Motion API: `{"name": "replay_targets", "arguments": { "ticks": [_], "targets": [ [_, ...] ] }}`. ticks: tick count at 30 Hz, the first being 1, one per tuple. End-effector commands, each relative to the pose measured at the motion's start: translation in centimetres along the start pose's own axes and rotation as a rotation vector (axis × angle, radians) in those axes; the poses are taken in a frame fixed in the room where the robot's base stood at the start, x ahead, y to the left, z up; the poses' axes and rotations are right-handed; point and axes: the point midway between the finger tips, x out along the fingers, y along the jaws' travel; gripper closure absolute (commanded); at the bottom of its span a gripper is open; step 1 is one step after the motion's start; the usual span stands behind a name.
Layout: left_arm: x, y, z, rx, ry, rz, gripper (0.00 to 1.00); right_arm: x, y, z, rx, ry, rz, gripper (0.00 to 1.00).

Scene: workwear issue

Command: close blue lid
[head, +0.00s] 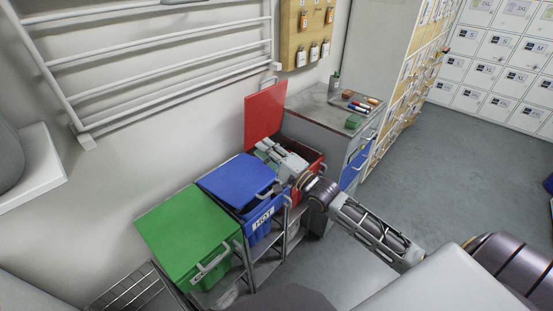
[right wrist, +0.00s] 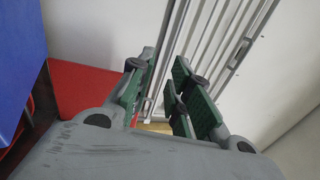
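The blue lid (head: 236,178) lies lowered over the blue bin (head: 262,224), the middle of three bins in a row. A dark gap shows near its front edge by the handle, and I cannot tell if it is fully flush. Its blue surface also shows at the left edge of the right wrist view (right wrist: 18,62). My right gripper (head: 264,149) is to the right of the blue lid, above the red bin, apart from the lid. In the right wrist view its fingers (right wrist: 158,98) stand apart with nothing between them. My left gripper is out of view.
The red lid (head: 265,110) stands upright on the open red bin (head: 314,166). The green lid (head: 188,232) is down at the left. A wall rack (head: 160,60) hangs behind the bins. A grey cabinet (head: 333,122) with pens stands right. Floor at right is clear.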

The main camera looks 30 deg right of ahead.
Motion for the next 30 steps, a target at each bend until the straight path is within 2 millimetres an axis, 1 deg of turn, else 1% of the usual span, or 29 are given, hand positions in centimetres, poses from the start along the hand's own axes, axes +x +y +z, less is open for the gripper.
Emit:
{"name": "replay_targets", "arguments": {
  "ticks": [9, 18, 30],
  "targets": [
    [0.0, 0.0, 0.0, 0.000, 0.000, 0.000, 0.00, -2.3, 0.2, 0.0, 0.001, 0.000, 0.006, 0.81],
    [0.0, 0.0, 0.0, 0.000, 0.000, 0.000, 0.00, -3.9, 0.3, 0.0, 0.001, 0.000, 0.006, 0.81],
    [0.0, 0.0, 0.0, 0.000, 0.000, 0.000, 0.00, -4.4, 0.2, 0.0, 0.001, 0.001, 0.006, 0.81]
  ]
}}
